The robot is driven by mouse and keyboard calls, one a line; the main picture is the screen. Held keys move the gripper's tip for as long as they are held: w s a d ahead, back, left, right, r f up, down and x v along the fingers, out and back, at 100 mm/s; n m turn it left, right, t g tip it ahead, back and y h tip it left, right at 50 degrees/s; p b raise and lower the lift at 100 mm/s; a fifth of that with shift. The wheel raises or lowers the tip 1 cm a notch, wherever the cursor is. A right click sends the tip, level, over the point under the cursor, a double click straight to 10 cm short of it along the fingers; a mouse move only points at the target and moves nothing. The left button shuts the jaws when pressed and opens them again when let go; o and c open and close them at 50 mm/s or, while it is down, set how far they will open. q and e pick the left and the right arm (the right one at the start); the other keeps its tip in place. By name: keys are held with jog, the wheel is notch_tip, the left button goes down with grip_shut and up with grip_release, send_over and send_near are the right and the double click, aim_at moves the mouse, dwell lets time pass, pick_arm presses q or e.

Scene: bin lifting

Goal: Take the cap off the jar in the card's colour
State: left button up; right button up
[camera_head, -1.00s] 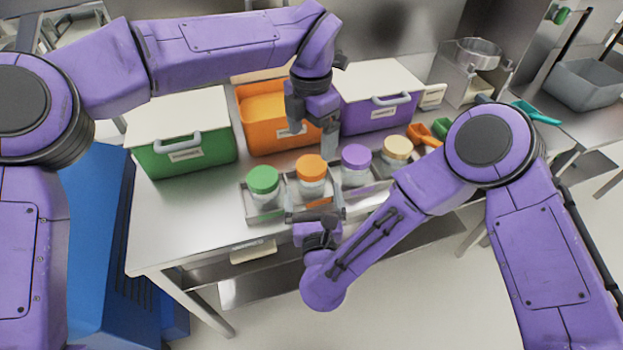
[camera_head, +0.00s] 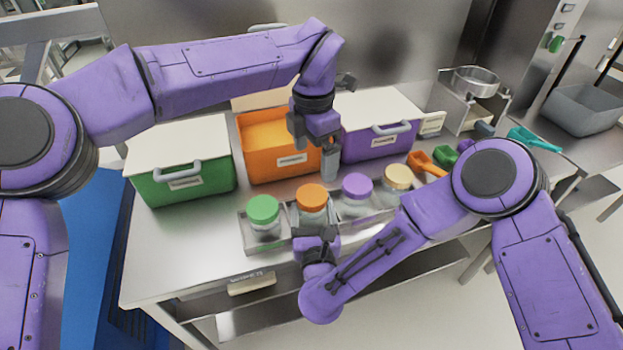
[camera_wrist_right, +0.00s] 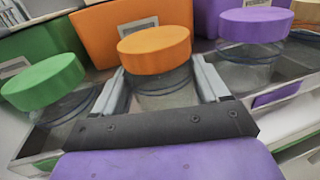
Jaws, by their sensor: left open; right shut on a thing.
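The orange-capped jar (camera_head: 312,200) stands in a shallow metal rack (camera_head: 282,243) between the green-capped jar (camera_head: 264,212) and the purple-capped jar (camera_head: 356,190). A cream-capped jar (camera_head: 397,180) stands at the row's right. My right gripper (camera_head: 313,224) is shut on the orange-capped jar's clear body from the front. In the right wrist view its fingers flank the glass below the orange cap (camera_wrist_right: 154,48). My left gripper (camera_head: 316,153) is open, pointing down behind the orange-capped jar, in front of the orange bin. I cannot make out a coloured card.
A green bin (camera_head: 185,180) with a white lid, an open orange bin (camera_head: 270,160) and a purple bin (camera_head: 372,143) line the back of the steel table (camera_head: 165,240). Orange and green scoops (camera_head: 446,155) lie at the right. The table's left front is clear.

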aim_at(312, 194)
pick_arm(q)
jog(key=f+m, duration=0.3)
jog(key=f, duration=0.2)
jog(key=f+m, duration=0.4)
jog(key=f, duration=0.1)
jog(key=shift+s+a+f, duration=0.1)
jog(key=shift+a+f, duration=0.05)
jog(key=shift+a, duration=0.05)
jog(key=c, duration=1.2)
jog(key=shift+r, duration=0.2)
jog(key=shift+c, duration=0.2)
jog(key=shift+r, duration=0.95)
